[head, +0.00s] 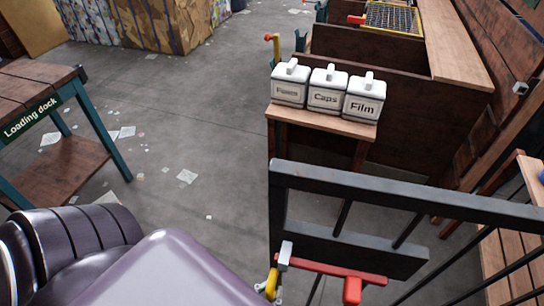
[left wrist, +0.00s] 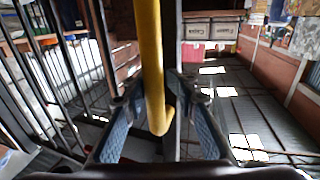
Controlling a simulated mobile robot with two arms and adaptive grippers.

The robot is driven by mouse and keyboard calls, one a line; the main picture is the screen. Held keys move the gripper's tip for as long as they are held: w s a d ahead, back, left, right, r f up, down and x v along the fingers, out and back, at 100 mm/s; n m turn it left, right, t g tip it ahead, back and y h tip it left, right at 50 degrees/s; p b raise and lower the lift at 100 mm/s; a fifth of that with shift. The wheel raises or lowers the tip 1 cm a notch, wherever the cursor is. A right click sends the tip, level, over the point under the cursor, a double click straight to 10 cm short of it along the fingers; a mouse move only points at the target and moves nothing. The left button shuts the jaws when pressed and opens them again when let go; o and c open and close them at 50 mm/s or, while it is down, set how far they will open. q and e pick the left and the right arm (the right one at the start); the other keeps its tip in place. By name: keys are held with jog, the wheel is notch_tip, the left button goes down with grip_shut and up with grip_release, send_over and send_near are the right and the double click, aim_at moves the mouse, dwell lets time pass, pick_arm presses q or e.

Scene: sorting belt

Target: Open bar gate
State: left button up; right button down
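The bar gate (head: 400,192) has a dark grey frame with thin dark bars and stands at the right of the head view. A red latch bar (head: 325,270) lies across its lower part, with a grey metal block (head: 285,256) near its left end. A yellow handle (head: 271,284) shows beside that end. In the left wrist view the yellow handle (left wrist: 150,60) hangs down between the fingers of my left gripper (left wrist: 154,95). The fingers are apart, with gaps beside the handle. My purple left arm hides most of this gripper in the head view. My right gripper is not seen.
Three white canisters (head: 327,90), two marked Caps and Film, stand on a wooden stand (head: 322,123) behind the gate. A Loading dock table (head: 38,88) is at the left. The grey floor (head: 205,130) between them is open, with paper scraps.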

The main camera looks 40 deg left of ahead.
pick_arm(q)
jog(key=shift+o, duration=0.5)
jog(key=shift+d, duration=0.1)
jog(key=shift+s+d+f, duration=0.1)
jog(key=shift+s, duration=0.2)
jog(key=s, duration=1.1)
jog(key=shift+s+d, duration=0.25)
